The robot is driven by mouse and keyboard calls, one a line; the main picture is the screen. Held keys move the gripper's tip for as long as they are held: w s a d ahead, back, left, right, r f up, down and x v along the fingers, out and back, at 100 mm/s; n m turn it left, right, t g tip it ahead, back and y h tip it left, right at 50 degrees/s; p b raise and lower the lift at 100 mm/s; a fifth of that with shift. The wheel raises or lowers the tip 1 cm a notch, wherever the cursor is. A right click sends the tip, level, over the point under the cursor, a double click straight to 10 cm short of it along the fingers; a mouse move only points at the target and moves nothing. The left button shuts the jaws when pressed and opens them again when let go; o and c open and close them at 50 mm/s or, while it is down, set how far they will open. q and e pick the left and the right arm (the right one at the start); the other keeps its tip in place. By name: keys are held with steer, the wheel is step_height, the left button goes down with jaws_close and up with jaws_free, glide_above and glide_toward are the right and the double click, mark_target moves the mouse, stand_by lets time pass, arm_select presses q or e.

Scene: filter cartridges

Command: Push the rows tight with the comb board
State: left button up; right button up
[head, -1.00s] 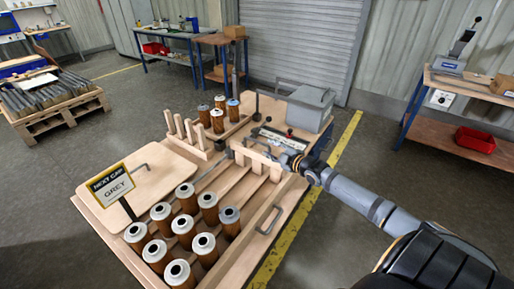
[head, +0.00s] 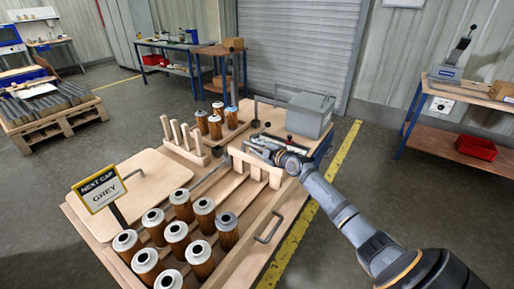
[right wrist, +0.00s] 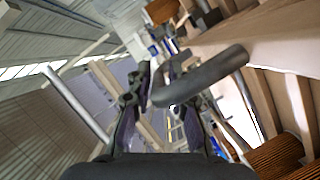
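The comb board (head: 247,158), pale wood with teeth pointing down, stands across the far part of the slatted lanes. Its grey bar handle shows in the right wrist view (right wrist: 215,72). My right gripper (head: 268,150) is at the handle, and its fingers (right wrist: 161,88) appear closed around the bar. Brown cartridges (head: 180,205) with pale caps stand upright in rows at the near end of the lanes. One on the right has a greyer cap (head: 227,220). Bare lane lies between them and the comb board. The left gripper is out of view.
A pegged wooden rack (head: 187,143) and several more cartridges (head: 215,127) stand behind the lanes. A grey box (head: 311,115) is at the back right. A "NEXT CAP GREY" sign (head: 101,189) and a flat board with a handle (head: 137,172) are on the left.

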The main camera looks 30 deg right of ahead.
jaws_close()
